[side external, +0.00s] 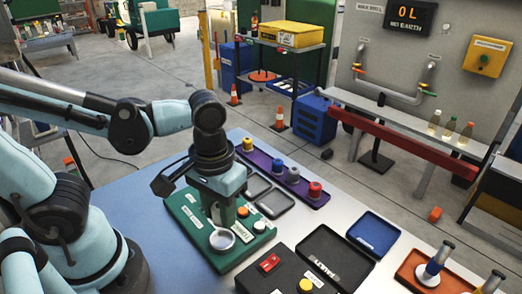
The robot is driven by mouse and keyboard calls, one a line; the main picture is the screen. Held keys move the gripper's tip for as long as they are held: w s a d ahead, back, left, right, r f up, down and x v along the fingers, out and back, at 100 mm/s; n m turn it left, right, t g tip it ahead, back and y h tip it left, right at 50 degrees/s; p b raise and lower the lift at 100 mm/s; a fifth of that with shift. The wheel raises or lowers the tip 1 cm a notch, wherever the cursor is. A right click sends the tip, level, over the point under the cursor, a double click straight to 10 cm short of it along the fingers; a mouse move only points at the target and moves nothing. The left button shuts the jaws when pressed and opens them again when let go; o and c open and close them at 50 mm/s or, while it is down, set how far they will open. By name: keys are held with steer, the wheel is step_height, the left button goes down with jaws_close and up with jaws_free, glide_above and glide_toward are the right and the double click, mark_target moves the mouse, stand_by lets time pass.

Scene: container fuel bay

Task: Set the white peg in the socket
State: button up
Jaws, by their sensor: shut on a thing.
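My gripper (217,210) points down over the green board (188,222) on the table. Its jaws are shut on a pale thing, taken as the white peg, which is mostly hidden by the fingers. I cannot tell whether its lower end touches the board. On the board, in front of my gripper, is a round pale dish-like piece (221,240). An orange cap (243,211) and a white cap (259,226) sit to its right. Which opening is the socket cannot be made out.
A purple tray (262,158) with yellow, blue and red pegs lies behind. Small grey trays (275,204) lie beside the board. A black box (272,279), a black tray (333,251), a blue tray (374,233) and an orange tray (407,272) fill the right side. The table's left is clear.

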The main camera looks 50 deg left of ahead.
steer(key=shift+s+f, duration=0.25)
steer(key=shift+f, duration=2.05)
